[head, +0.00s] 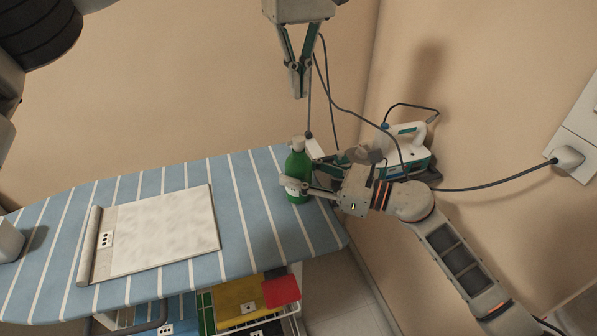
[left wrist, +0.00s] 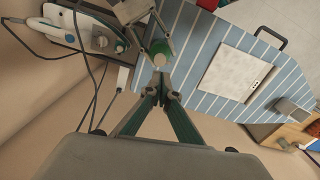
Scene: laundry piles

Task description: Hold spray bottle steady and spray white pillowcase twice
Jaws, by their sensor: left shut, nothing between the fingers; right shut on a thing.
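The green spray bottle (head: 298,165) stands upright near the right end of the striped ironing board (head: 250,228). My right gripper (head: 300,187) is shut on the bottle's body from the right. My left gripper (head: 299,92) is shut and empty, pointing down above the bottle and apart from it. In the left wrist view my left gripper (left wrist: 165,95) points towards the bottle (left wrist: 160,53). The white pillowcase (head: 160,232) lies flat on the board left of the bottle, with a rolled left edge. It also shows in the left wrist view (left wrist: 230,72).
A white and teal iron (head: 405,145) stands behind my right gripper, with cables by the wall. A wall socket with a plug (head: 569,157) is at the right. A white box (head: 8,240) sits at the board's left end. Coloured items (head: 240,300) are below the board.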

